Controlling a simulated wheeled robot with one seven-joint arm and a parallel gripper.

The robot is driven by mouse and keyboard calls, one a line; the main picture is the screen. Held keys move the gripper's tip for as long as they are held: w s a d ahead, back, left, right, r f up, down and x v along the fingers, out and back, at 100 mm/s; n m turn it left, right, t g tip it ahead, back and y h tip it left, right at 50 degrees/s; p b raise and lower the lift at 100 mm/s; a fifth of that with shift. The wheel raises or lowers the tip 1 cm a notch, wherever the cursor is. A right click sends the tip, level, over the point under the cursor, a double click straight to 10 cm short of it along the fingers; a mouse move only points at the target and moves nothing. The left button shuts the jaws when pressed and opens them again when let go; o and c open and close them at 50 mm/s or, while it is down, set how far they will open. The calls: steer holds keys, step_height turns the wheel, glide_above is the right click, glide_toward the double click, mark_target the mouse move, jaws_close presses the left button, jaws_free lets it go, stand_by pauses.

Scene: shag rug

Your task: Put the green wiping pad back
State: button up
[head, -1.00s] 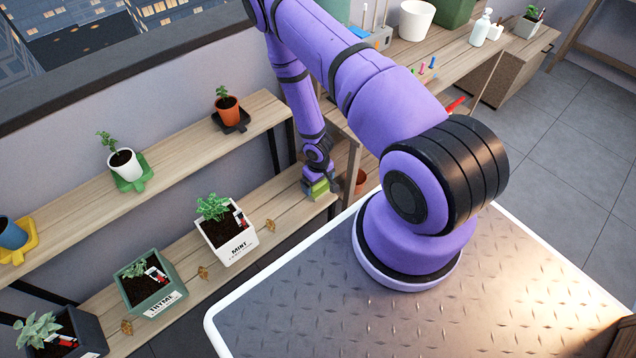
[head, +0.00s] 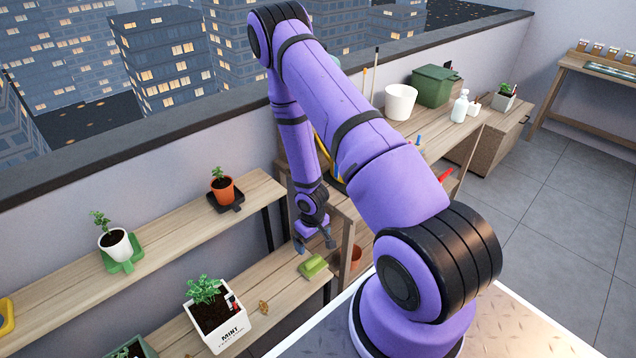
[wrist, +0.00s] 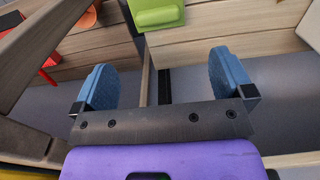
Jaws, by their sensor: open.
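The green wiping pad (head: 312,266) lies on the lower wooden shelf, near its right end. It also shows at the top edge of the wrist view (wrist: 158,16), partly cut off. My gripper (head: 316,244) is open and empty, above the pad and apart from it. In the wrist view its two blue fingers (wrist: 165,78) stand wide apart with nothing between them.
The lower shelf (head: 285,281) also holds a white mint planter (head: 222,337) and dry leaves. The upper shelf (head: 170,223) holds small potted plants on saucers. A workbench (head: 440,138) with a white pot (head: 400,102) stands right of the shelves.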

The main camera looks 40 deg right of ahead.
steer(key=w+a+r+t+h, duration=0.1)
steer(key=w+r, duration=0.2)
steer(key=r, duration=1.5)
steer(key=w+a+r+t+h, duration=0.1)
steer(key=w+a+r+t, duration=0.1)
steer(key=r, duration=1.5)
steer(key=s+a+r+m, duration=0.1)
steer(key=s+a+r, duration=0.1)
steer(key=s+r, duration=0.35)
steer(key=s+a+r, duration=0.2)
steer(key=s+r, duration=0.1)
steer(key=r, duration=0.6)
steer(key=s+a+r+t+y, duration=0.1)
steer(key=s+a+r, duration=0.1)
steer(key=s+r, duration=0.2)
steer(key=s+a+r+t, duration=0.1)
steer(key=s+r, duration=0.3)
steer(key=s, duration=0.7)
steer(key=shift+a+r+n+y, duration=0.3)
steer(key=shift+a+y, duration=0.1)
steer(key=shift+a, duration=0.15)
steer(key=shift+w, duration=0.1)
